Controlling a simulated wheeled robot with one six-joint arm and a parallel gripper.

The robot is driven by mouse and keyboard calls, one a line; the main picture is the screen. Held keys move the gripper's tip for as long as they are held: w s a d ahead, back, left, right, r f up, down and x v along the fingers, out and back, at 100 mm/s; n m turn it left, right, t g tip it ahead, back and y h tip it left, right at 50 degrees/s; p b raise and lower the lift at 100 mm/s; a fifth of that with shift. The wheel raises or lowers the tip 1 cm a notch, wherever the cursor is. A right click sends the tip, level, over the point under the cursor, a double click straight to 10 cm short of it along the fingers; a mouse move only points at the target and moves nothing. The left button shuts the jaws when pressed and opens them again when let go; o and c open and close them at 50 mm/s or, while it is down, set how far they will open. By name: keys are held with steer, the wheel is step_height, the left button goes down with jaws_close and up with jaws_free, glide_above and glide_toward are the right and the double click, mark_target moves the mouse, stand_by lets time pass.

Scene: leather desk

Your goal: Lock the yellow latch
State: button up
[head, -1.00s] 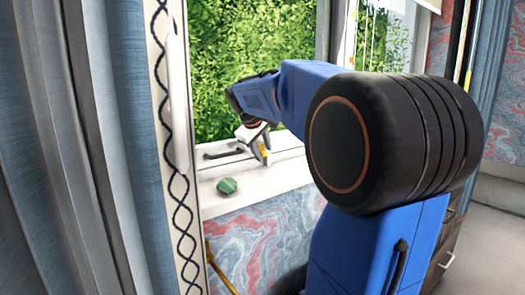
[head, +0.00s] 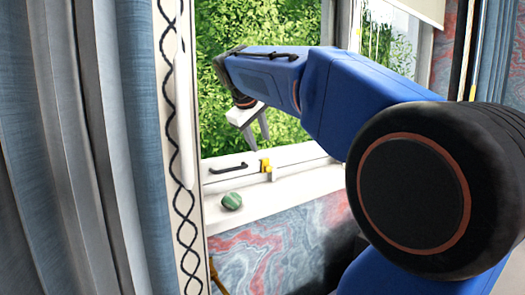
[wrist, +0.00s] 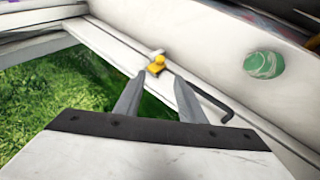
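The yellow latch (head: 265,166) sits on the white window frame, just right of a black handle (head: 228,168), and also shows in the wrist view (wrist: 156,66). A small knob stands up from its flat base. I cannot tell whether it is locked. My gripper (head: 262,145) is above the latch and apart from it in the head view. Its two grey fingers are spread with nothing between them. In the wrist view my gripper (wrist: 161,75) has its fingertips either side of the line to the latch, which lies beyond them.
A green round object (head: 231,201) rests on the white sill (head: 280,190) in front of the latch. A curtain (head: 130,150) hangs at the left. Green foliage fills the view outside the window. The air around my gripper looks clear.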

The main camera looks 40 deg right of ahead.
steer(key=v, duration=0.3)
steer(key=shift+a+r, duration=0.2)
steer(key=shift+s, duration=0.15)
stand_by(0.3)
